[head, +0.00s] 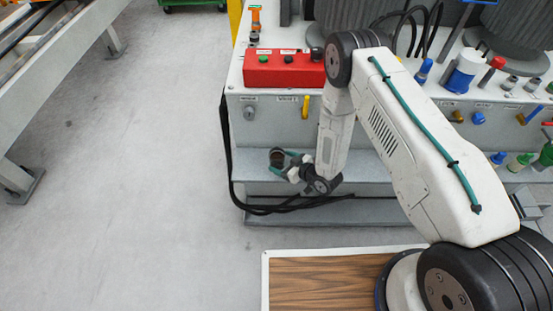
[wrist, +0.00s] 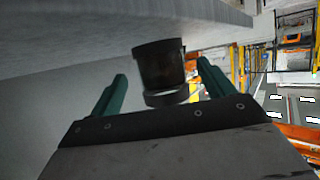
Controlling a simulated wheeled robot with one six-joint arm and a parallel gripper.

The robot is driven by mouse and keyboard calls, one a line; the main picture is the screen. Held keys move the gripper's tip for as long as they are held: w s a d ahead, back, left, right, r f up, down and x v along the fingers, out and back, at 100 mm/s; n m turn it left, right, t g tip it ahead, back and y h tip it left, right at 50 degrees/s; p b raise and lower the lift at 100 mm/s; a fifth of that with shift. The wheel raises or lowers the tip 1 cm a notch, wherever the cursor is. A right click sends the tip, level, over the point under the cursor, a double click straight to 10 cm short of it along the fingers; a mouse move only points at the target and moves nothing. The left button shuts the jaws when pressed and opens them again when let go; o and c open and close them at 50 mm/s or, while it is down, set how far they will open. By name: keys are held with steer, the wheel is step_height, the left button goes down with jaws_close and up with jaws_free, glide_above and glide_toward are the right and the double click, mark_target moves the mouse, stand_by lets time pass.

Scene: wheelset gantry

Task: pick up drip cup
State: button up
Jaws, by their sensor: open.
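The drip cup (head: 277,158) is a small dark round cup at the left end of the grey step of the machine. In the wrist view the dark cup (wrist: 160,68) appears between the two green fingers, with a grey band at its lower end. My gripper (head: 281,156) is open, with its green fingers on either side of the cup. In the wrist view the gripper (wrist: 160,85) shows gaps between the fingers and the cup, so it does not appear to grip it. The cup's contents cannot be made out.
The grey machine (head: 265,115) rises behind the step (head: 360,170), with a red control box (head: 284,68) on top. Black cables (head: 285,208) run along the step's lower left. Valves and bottles stand at the right. The floor (head: 140,170) at left is clear.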

steer(key=x, duration=0.3)
steer(key=shift+a, duration=0.2)
steer(key=c, duration=1.1)
steer(key=shift+c, duration=0.2)
